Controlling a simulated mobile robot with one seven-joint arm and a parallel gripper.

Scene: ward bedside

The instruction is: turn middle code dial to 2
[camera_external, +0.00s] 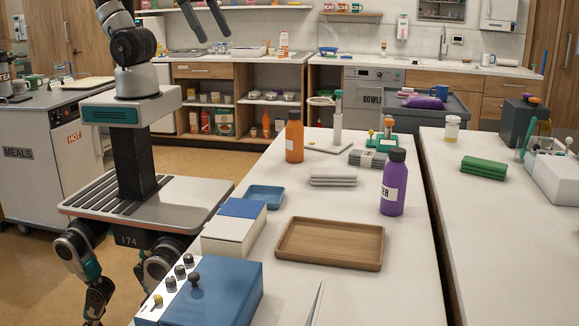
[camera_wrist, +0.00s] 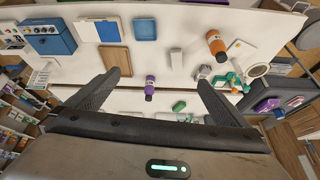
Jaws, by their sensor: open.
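A blue box (camera_external: 222,296) stands at the table's near left end, with a white strip on its left side. Three grey dials sit in a row on that strip, and the middle dial (camera_external: 180,271) lies between the other two. Their numbers and pointer settings are too small to read. A yellow knob (camera_external: 158,299) is at the near end of the strip, and a dark round knob (camera_external: 195,278) is on the lid. The blue box also shows at upper left in the wrist view (camera_wrist: 52,40). My gripper (camera_external: 215,39) is open and empty, high up and far from the dials; both fingers show in the wrist view (camera_wrist: 159,80).
Beside the blue box are a white box with a blue cover (camera_external: 232,230), a blue tray (camera_external: 264,197) and a wooden tray (camera_external: 330,244). An orange bottle (camera_external: 294,140) and a purple bottle (camera_external: 393,187) stand upright farther along. Bare tabletop lies right of the wooden tray.

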